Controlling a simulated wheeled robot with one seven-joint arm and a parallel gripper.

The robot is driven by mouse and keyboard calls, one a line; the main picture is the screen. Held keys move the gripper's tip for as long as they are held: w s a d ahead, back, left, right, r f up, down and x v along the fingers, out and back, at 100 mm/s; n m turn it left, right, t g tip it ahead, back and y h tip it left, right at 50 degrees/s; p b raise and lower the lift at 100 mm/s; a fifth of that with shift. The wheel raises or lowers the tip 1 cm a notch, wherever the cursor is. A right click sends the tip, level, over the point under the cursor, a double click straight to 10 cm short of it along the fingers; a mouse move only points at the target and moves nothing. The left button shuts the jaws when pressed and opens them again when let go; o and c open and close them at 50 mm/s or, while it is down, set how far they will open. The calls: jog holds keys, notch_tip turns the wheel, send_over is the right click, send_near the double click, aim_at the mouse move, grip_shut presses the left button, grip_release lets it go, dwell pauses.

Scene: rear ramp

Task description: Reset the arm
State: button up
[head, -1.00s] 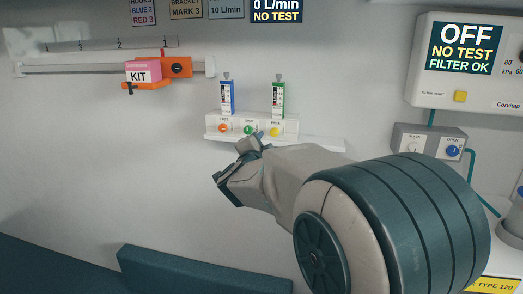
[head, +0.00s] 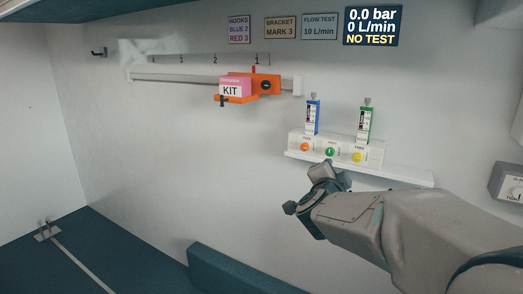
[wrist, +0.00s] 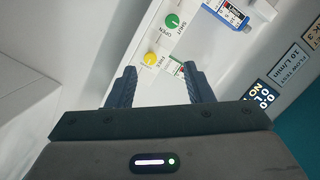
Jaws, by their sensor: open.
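My arm reaches in from the lower right in the head view. My gripper (head: 305,190) is in front of the wall, just below and in front of the white shelf with the knobs. In the wrist view my gripper (wrist: 155,88) shows two dark fingers spread apart with nothing between them. Beyond the fingertips lie a yellow knob (wrist: 150,59) and a green knob (wrist: 172,21) on the white panel. I see no contact between the fingers and the panel.
The white shelf (head: 410,174) carries a blue flowmeter (head: 313,117) and a green flowmeter (head: 363,124). An orange bracket with a pink KIT box (head: 232,88) sits on a wall rail (head: 180,79). A teal bench back (head: 235,272) is below. A grey control box (head: 508,185) is at right.

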jog(key=s+a+f+n+g+y+p, duration=0.1)
jog(key=s+a+n+g+y+p, duration=0.35)
jog(key=s+n, duration=0.3)
jog(key=s+a+f+n+g+y+p, duration=0.2)
jog(key=s+a+n+g+y+p, duration=0.15)
jog(key=s+a+n, duration=0.35)
jog(key=s+d+f+n+g+h+p, duration=0.1)
jog(key=s+d+g+p, duration=0.2)
jog(key=s, duration=0.9)
jog(key=shift+s+d+f+g+p, duration=0.35)
jog(key=shift+d+g, duration=0.45)
jog(key=shift+d, duration=0.2)
jog(key=shift+c, duration=1.2)
jog(key=shift+d, duration=0.1)
